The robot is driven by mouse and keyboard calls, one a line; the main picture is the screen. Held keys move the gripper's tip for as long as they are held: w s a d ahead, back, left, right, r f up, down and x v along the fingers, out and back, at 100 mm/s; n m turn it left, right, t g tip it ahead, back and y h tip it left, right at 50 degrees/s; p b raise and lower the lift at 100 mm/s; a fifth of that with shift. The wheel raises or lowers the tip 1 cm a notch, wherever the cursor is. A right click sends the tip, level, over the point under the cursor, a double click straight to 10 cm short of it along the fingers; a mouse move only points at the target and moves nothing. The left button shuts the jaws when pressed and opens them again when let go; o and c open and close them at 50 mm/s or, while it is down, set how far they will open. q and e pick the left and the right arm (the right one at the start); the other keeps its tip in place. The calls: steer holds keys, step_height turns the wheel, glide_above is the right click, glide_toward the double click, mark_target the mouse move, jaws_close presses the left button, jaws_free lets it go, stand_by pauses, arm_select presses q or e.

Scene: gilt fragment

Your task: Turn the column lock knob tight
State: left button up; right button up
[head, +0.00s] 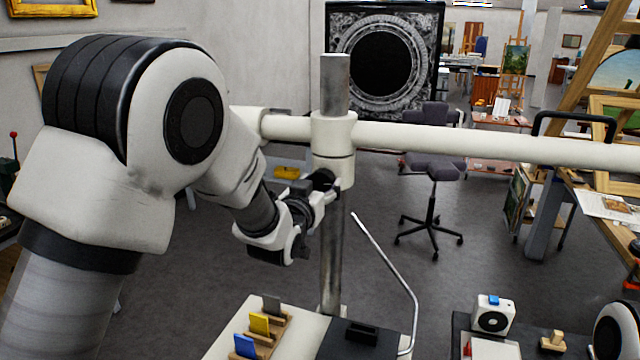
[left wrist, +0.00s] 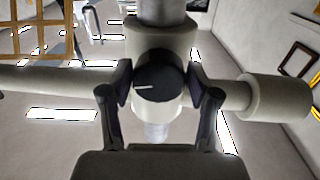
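The column lock knob (left wrist: 158,78) is round and black with a white line pointing to the left in the left wrist view. It sits on the white collar (left wrist: 162,40) around the metal column. In the head view the knob (head: 323,180) is partly hidden by my gripper. My left gripper (head: 318,196) is at the knob, with one finger on each side of it. In the left wrist view the fingers of the gripper (left wrist: 159,88) stand open, with a narrow gap showing between each pad and the knob. My right gripper is not in view.
A white horizontal bar (head: 480,143) runs through the collar to both sides. A bent metal rod (head: 390,260) rises beside the column (head: 333,260).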

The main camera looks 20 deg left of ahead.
arm_select(q)
steer(key=c, duration=0.5)
steer(key=m+b, duration=0.2)
steer(key=b, duration=0.1)
steer(key=shift+f+m, duration=0.1)
steer(key=shift+m, duration=0.2)
steer(key=m+b, duration=0.3)
steer(key=m, duration=0.1)
steer(key=shift+m+b, duration=0.3)
steer(key=m+b, duration=0.3)
steer(key=m, duration=0.2)
steer(key=shift+a+b, duration=0.1)
steer(key=shift+b, duration=0.3)
steer(key=shift+r+m+b, duration=0.2)
steer(key=shift+m+b, duration=0.45)
steer(key=shift+m, duration=0.6)
steer(key=shift+r+m+b, duration=0.15)
steer(key=shift+m+b, duration=0.45)
steer(key=shift+m, duration=0.65)
